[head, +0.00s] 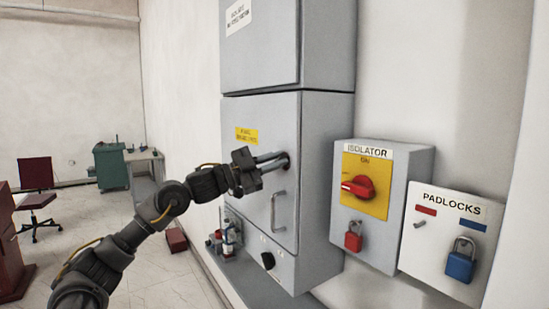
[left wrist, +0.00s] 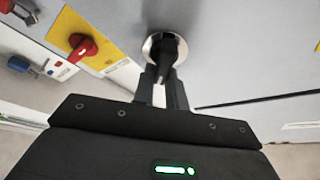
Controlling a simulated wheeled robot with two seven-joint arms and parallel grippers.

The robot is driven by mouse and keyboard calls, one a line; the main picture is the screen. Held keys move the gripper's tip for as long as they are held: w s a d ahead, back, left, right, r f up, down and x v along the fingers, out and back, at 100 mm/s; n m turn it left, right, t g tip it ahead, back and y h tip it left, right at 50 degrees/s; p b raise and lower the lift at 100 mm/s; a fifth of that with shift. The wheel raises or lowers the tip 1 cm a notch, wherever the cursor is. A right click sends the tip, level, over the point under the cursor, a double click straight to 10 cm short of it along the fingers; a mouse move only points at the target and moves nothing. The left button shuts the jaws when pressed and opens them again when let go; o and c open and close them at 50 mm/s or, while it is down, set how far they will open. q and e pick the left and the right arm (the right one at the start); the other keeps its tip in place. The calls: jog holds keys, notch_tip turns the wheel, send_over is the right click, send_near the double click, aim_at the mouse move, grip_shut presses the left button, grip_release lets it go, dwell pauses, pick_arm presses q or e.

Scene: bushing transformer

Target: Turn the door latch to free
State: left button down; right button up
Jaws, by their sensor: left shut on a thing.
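The door latch (left wrist: 168,50) is a dark knob in a round metal ring on the grey cabinet door (head: 262,130). In the head view it sits near the door's right edge, mostly hidden behind my fingers. My left gripper (head: 278,160) reaches it from the left, with its fingers at the latch. In the left wrist view my left gripper (left wrist: 162,88) is shut on the latch's dark grip, one finger on each side. The latch's exact turn angle is hard to tell. My right gripper is not in view.
To the right are the isolator box (head: 402,165) with a red switch and red padlock, and the padlocks board (head: 425,255) with a blue padlock. Bottles (head: 228,238) stand at the cabinet's left.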

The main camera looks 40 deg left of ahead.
pick_arm(q)
jog(key=shift+f+m+g+p, duration=0.15)
jog(key=shift+m+g+p, duration=0.6)
jog(key=shift+m, duration=0.8)
jog(key=shift+f+m+g+p, duration=0.1)
jog(key=shift+m+g+p, duration=0.4)
jog(key=shift+m+p, duration=0.75)
jog(key=shift+f+m+g+p, duration=0.15)
jog(key=shift+m+g+p, duration=0.5)
jog(key=shift+m, duration=1.15)
jog(key=shift+r, duration=0.1)
jog(key=c, duration=1.5)
grip_release()
jog(key=shift+o, duration=0.3)
jog(key=shift+w+a, duration=0.1)
jog(key=shift+w, duration=0.1)
jog(key=shift+s+f, duration=0.1)
jog(key=shift+f, duration=0.1)
